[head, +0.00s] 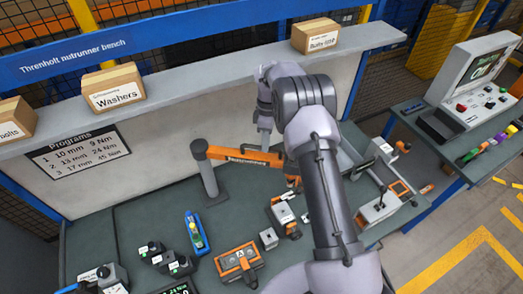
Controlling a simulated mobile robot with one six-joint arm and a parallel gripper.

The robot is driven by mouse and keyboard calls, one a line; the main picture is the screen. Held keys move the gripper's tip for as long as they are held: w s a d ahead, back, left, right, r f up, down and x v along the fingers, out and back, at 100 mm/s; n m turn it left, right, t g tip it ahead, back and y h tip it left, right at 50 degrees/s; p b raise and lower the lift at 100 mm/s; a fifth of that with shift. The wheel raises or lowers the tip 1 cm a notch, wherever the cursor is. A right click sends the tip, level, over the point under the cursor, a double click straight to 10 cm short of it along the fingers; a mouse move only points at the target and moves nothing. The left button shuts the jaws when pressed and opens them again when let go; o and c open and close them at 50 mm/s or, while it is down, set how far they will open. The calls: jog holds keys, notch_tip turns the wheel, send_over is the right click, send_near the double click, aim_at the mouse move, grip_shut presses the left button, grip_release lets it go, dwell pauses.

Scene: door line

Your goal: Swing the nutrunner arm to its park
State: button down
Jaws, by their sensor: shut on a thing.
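The nutrunner arm (232,153) is an orange beam with dark lettering. The fingertips are small and partly hard to see. My own arm covers the space to the right of the beam's end, so what hangs there is partly hidden. An orange and dark part (292,181) shows below the beam's end. I cannot tell which thing is the park.
A shelf above the bench holds a Washers box (113,89) and another box (315,36). A console (475,85) is at right. Bench room beside the post is clear.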

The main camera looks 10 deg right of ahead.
jog(key=shift+w+d+n+p, duration=0.25)
jog(key=shift+w+n, duration=0.1)
jog(key=shift+w, duration=0.45)
jog(key=shift+w+d+n+p, duration=0.1)
jog(key=shift+w+d+n, duration=0.2)
jog(key=shift+w, duration=0.45)
jog(key=shift+a, duration=0.1)
jog(key=c, duration=1.4)
grip_release()
jog(key=shift+a, duration=0.1)
jog(key=s+r+b, duration=0.2)
jog(key=s+b, duration=0.1)
jog(key=s, duration=0.5)
jog(key=s+a+r+b, duration=0.1)
jog(key=s+r+b, duration=0.1)
jog(key=s, duration=0.6)
jog(key=shift+r+b, duration=0.4)
jog(key=shift+r, duration=0.1)
